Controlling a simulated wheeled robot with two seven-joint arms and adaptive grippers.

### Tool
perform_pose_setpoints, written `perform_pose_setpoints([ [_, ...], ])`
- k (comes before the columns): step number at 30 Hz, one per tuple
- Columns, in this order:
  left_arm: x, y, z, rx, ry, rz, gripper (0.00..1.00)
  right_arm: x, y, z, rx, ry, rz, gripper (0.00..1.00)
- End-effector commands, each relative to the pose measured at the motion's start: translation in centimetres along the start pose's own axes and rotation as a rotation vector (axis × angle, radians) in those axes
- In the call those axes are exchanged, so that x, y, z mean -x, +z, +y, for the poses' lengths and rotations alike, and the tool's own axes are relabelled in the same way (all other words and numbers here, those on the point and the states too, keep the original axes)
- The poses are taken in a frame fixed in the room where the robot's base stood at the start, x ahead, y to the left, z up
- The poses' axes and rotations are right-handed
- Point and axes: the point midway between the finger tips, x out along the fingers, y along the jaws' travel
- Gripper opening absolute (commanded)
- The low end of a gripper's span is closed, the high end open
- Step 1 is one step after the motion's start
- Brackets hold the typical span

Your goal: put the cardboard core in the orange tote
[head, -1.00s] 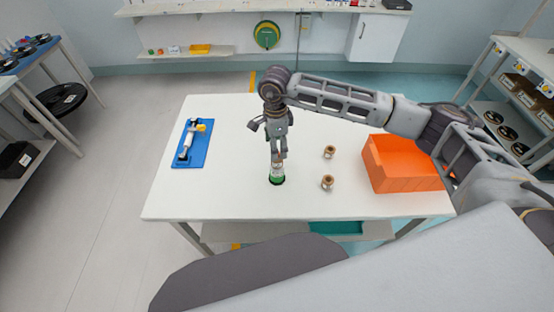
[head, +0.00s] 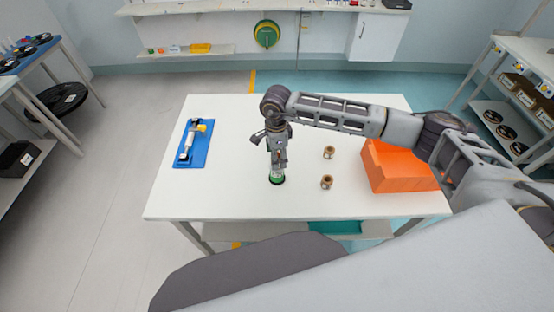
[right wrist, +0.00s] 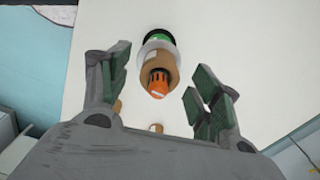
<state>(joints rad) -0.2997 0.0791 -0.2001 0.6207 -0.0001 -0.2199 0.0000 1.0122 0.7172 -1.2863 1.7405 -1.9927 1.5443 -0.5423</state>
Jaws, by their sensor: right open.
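A spindle stand with a green base (head: 277,181) is on the white table. In the right wrist view a brown cardboard core (right wrist: 155,62) sits around the stand's orange-tipped post (right wrist: 158,84), with white and green parts (right wrist: 157,36) behind it. My right gripper (head: 279,160) is directly over the stand in the head view and hides most of the core. In the right wrist view its fingers (right wrist: 155,90) are open, one each side of the post's line, with nothing held. The orange tote (head: 400,170) is at the table's right, partly behind my arm. My left gripper is out of view.
Two small brown cylinders, one farther (head: 329,152) and one nearer (head: 327,182), stand between the stand and the tote. A blue mat (head: 183,161) with a white and yellow tool lies at the left. The white table (head: 225,195) is otherwise clear.

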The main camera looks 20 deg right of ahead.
Motion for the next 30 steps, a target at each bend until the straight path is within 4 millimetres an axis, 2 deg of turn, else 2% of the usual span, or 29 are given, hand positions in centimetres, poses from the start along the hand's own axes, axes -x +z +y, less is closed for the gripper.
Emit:
perform_pose_setpoints([
  [8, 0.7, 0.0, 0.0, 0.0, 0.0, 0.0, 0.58, -2.2, 0.0, 0.0, -0.001, 0.0, -0.001, 0.64],
  [22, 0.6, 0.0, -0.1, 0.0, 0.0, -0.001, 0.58, -2.4, 0.0, 0.0, -0.001, -0.001, 0.0, 0.64],
  [23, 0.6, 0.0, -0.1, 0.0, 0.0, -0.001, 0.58, -2.4, 0.0, 0.0, -0.001, -0.001, 0.0, 0.62],
  [30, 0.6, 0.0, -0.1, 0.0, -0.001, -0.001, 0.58, -2.4, 0.0, 0.0, -0.001, -0.001, 0.0, 0.31],
])
